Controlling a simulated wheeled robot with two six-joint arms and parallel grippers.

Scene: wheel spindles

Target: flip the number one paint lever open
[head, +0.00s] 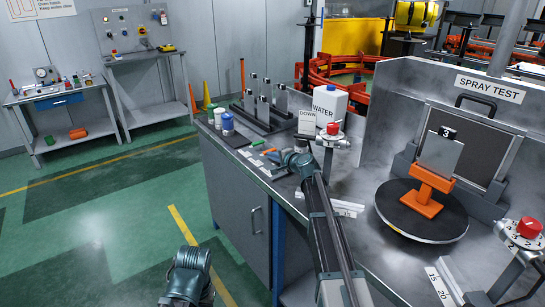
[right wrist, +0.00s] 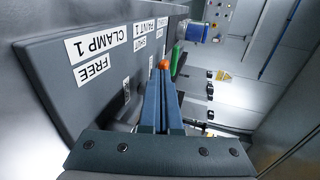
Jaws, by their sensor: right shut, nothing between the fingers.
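A small control panel with white labels (head: 262,160) lies on the bench top at the near left edge. In the right wrist view the labels CLAMP 1 (right wrist: 98,40), FREE (right wrist: 97,67) and PAINT 1 (right wrist: 143,27) can be read. A lever with an orange knob (right wrist: 164,65) stands close to the PAINT 1 and SHUT labels; the knob also shows in the head view (head: 268,151). My right gripper (right wrist: 165,78) is shut and empty, its fingertips at the orange knob; contact cannot be told. The lever's stem is hidden behind the fingers. My left gripper's fingers do not show.
A green knob (right wrist: 178,57) lies just beyond the orange one. A WATER jug (head: 329,105), a DOWN sign (head: 306,122) and a red-topped post (head: 332,130) stand behind my right arm. An orange stand (head: 424,200) sits on a round turntable (head: 390,203). Floor left of the bench is clear.

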